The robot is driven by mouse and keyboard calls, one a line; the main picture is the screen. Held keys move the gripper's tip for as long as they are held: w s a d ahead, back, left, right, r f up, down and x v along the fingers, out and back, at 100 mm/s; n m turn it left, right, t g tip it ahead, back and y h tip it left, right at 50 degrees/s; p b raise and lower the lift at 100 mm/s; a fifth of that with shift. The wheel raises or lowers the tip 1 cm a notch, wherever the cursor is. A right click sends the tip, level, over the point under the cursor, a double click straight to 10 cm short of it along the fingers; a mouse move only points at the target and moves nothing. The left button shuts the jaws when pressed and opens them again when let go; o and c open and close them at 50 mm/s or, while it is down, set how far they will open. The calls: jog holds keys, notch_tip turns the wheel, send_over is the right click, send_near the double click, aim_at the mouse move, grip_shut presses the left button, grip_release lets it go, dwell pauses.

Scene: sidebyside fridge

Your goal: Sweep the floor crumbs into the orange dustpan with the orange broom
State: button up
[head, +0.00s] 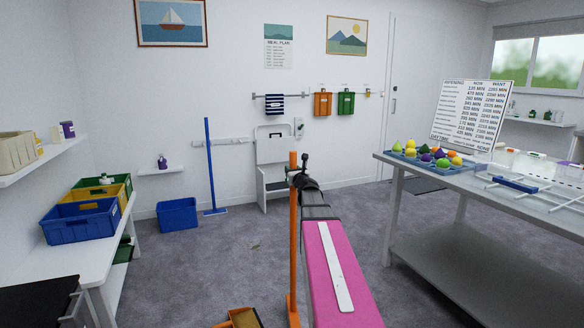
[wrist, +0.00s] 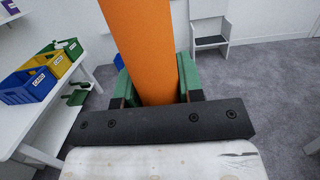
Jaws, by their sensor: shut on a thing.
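My gripper (wrist: 150,88) is shut on the orange broom, whose thick handle (wrist: 139,40) stands between the green finger pads in the wrist view. In the head view the orange broom (head: 293,235) is upright, just left of my pink arm, with its foot low in the picture. My arm's dark end hides part of the handle's upper stretch. The orange dustpan (head: 238,319) lies on the floor at the bottom edge, left of the broom and partly cut off. A small patch of crumbs (head: 256,246) lies on the grey carpet beyond the dustpan.
A white step chair (head: 275,172) stands there too. A white bench (head: 97,245) with crates is left; a table (head: 470,180) with fruit is right. The middle floor is clear.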

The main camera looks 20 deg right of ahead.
jog(key=shift+f, duration=0.9)
dwell(0.3)
jog(key=shift+a, duration=0.1)
jog(key=shift+o, duration=0.3)
jog(key=shift+w+a+f, duration=0.1)
jog(key=shift+w+a, duration=0.15)
jog(key=shift+a, duration=0.7)
jog(key=shift+w+a+f, duration=0.1)
jog(key=shift+w+a, duration=0.2)
jog(key=shift+a, duration=0.6)
jog(key=shift+w+a, duration=0.25)
jog(key=shift+a, duration=0.7)
jog(key=shift+r, duration=0.1)
